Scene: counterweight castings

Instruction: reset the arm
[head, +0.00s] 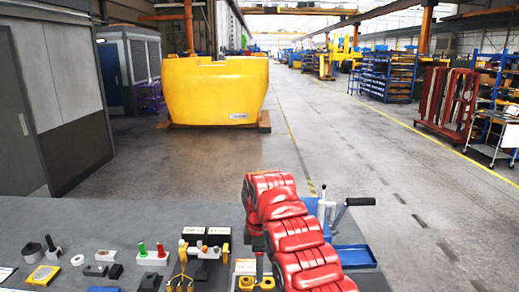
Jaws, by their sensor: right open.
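My right arm (300,235) is red and segmented. It comes in from the bottom right, rises over the bench and bends down at its far end. My right gripper (257,281) appears below that end, with yellow fingers apart over the front of the bench. It is open, and I see nothing between the fingers. The arm hides part of the bench behind it. My left arm and left gripper are not in the picture.
The grey bench (120,222) holds several small parts, a yellow pronged tool (181,268), a blue tray (355,256) and a lever-handled device (327,208) close to my arm. A large yellow casting (215,90) stands on the floor beyond. Open floor (400,200) lies right.

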